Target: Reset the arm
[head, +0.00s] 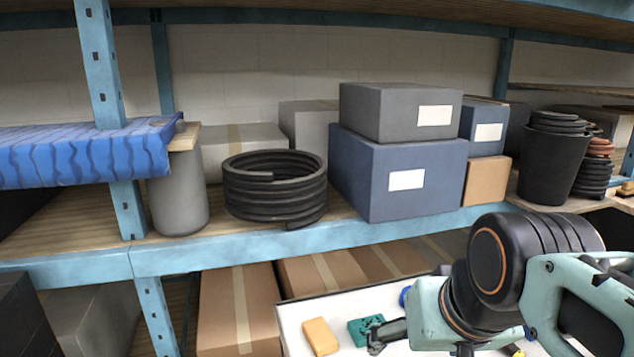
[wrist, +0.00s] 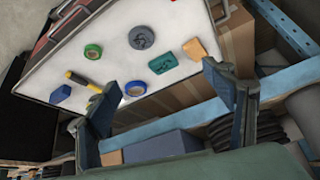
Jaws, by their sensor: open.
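My gripper (wrist: 165,105) is open, with its two fingers spread apart and nothing between them in the wrist view. In the head view my arm reaches in from the lower right, and the gripper (head: 385,335) is partly seen over a white-topped surface (head: 345,300). The same white surface shows tilted in the wrist view (wrist: 118,60), beyond the fingertips.
On the white surface lie an orange block (head: 320,337), a teal block (head: 366,328), a yellow-handled tool (wrist: 82,81) and tape rolls (wrist: 93,51). Behind stands a blue-framed shelf (head: 230,252) with boxes (head: 398,180), a black coil (head: 275,187) and a dark bucket (head: 551,165).

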